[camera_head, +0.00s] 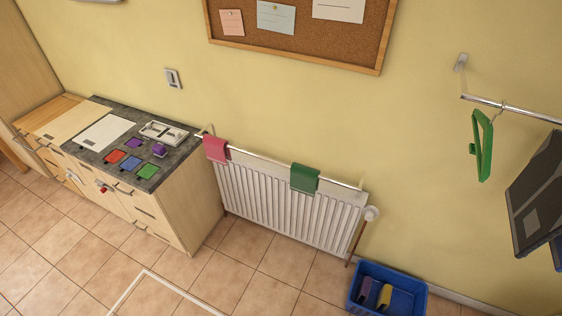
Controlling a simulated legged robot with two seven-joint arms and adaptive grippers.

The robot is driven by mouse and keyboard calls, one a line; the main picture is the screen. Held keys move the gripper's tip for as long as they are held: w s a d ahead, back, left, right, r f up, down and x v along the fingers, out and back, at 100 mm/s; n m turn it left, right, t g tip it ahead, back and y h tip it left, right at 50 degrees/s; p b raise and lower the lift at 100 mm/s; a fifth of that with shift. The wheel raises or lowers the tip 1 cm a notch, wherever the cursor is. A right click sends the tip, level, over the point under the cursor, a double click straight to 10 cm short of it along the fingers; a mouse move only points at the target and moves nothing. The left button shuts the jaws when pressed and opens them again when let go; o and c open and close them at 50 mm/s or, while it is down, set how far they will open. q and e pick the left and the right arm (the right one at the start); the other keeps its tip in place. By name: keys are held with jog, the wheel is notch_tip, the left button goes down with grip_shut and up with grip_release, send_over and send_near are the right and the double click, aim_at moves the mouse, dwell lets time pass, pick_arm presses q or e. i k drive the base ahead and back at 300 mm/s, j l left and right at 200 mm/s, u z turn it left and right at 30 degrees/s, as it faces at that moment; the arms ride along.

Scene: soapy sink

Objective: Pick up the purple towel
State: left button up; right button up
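A blue crate (414,302) stands on the floor at the bottom right. A purple rolled cloth (365,291), which looks like the purple towel, is in it beside a yellow one (384,296). The crate's front is cut off by the bottom edge of the view. A pinkish-red towel (216,149) and a green towel (304,178) hang on the rail above the white radiator. Neither of my grippers shows in the head view.
A cabinet with a dark counter (165,171) at the left bears coloured squares, a small purple object (159,150) and a white tray (164,133). A green hanger (482,147) hangs from a wall rail at the right. Tiled floor in front of the radiator (285,208) is largely clear.

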aim_at(365, 286)
jog(key=z, duration=1.35)
